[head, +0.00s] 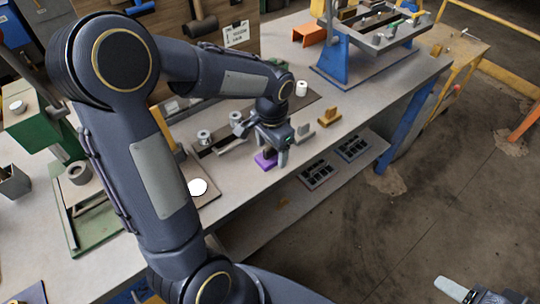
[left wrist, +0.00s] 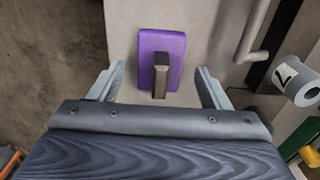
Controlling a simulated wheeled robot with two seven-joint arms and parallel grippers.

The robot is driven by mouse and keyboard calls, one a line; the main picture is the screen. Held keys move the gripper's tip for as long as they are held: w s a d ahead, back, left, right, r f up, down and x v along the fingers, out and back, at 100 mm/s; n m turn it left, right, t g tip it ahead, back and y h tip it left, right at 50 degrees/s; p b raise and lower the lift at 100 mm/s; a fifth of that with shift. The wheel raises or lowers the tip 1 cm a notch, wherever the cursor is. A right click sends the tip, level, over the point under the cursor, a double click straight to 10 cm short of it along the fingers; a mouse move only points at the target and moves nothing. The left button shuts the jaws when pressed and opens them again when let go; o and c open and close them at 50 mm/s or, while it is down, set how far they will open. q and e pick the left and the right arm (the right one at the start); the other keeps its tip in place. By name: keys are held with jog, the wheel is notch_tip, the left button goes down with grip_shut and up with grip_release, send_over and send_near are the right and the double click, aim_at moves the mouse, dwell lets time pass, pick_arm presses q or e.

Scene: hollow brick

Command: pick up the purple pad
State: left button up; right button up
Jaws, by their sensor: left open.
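The purple pad (head: 262,162) lies near the front edge of the grey workbench (head: 236,189). In the left wrist view the purple pad (left wrist: 175,45) is a rounded rectangle with a brownish-grey upright handle (left wrist: 160,82) on it. My left gripper (head: 271,156) is above the pad and partly hides it in the head view. Its jaws (left wrist: 160,68) are open, one finger on each side of the pad and handle, with visible gaps to both. They hold nothing. Part of my right gripper (head: 456,290) shows at the bottom right of the head view, cut off by the frame; its jaw state is unclear.
A blue-legged fixture (head: 335,60) is farther back. Black trays (head: 317,174) lie on the lower shelf.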

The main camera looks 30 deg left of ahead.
pick_arm(q)
jog(key=shift+f, duration=0.7)
jog(key=c, duration=1.1)
jog(key=shift+r, duration=0.15)
jog(key=shift+c, duration=0.2)
jog(key=shift+r, duration=0.5)
jog(key=s+d+r, duration=0.1)
jog(key=d+r, duration=1)
jog(key=d, duration=0.3)
jog(key=shift+s+r, duration=0.15)
jog(key=shift+r, duration=0.25)
